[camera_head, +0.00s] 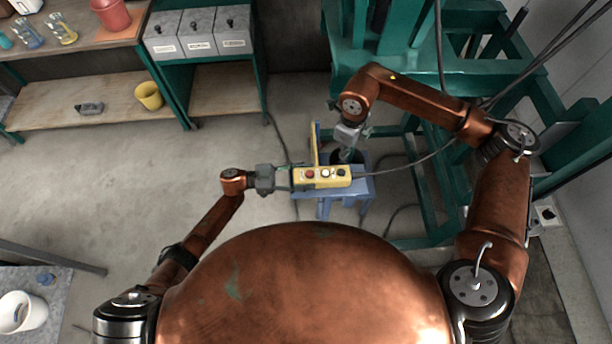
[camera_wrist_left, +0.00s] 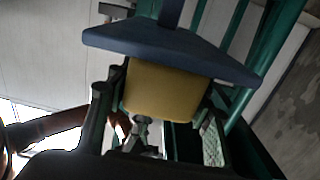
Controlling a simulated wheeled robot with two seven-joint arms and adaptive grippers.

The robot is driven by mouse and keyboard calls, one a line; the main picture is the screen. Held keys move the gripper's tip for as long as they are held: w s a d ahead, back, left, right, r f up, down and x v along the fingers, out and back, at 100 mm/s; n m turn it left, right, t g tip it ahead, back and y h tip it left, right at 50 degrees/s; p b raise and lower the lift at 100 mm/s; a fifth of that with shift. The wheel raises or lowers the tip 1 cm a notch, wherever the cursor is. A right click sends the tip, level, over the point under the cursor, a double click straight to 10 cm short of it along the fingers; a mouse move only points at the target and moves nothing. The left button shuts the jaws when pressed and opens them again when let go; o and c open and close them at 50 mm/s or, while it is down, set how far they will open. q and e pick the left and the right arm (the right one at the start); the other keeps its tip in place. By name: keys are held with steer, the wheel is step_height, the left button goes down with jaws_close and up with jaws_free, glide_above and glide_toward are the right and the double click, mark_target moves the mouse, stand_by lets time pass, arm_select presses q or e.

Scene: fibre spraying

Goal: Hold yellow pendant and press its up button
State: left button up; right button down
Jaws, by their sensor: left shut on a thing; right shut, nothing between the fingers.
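The yellow pendant (camera_head: 318,183) lies level in the middle of the head view, with a red, a white and a dark button along its top. A cable leaves its right end. My left gripper (camera_head: 287,179) is shut on its left end. In the left wrist view the pendant (camera_wrist_left: 162,92) fills the space between the fingers. My right gripper (camera_head: 346,157) is shut and empty, pointing down just behind the right part of the pendant, near the dark button. I cannot tell whether it touches the pendant. Part of it also shows in the left wrist view (camera_wrist_left: 139,133).
A blue stool (camera_head: 360,188) stands under the pendant, with a dark container on it partly hidden by my right gripper. A green steel frame (camera_head: 400,60) rises behind and to the right. A workbench with grey boxes (camera_head: 198,34) is at back left.

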mark_target(343, 173)
stand_by(0.8)
steer(key=shift+s+d+r+n+t+y, duration=0.1)
steer(key=shift+r+n+t+y, duration=0.05)
steer(key=shift+n+t+y, duration=0.95)
steer(key=shift+s+d+r+n+t+y, duration=0.1)
steer(key=shift+r+n+t+y, duration=0.1)
steer(key=shift+n+t+y, duration=0.85)
steer(key=shift+s+d+r+n+t+y, duration=0.1)
steer(key=shift+r+n+t+y, duration=0.05)
steer(key=shift+n+t+y, duration=0.95)
steer(key=shift+a+f, duration=0.1)
steer(key=shift+f, duration=4.35)
steer(key=shift+f, duration=0.15)
steer(key=shift+f, duration=0.3)
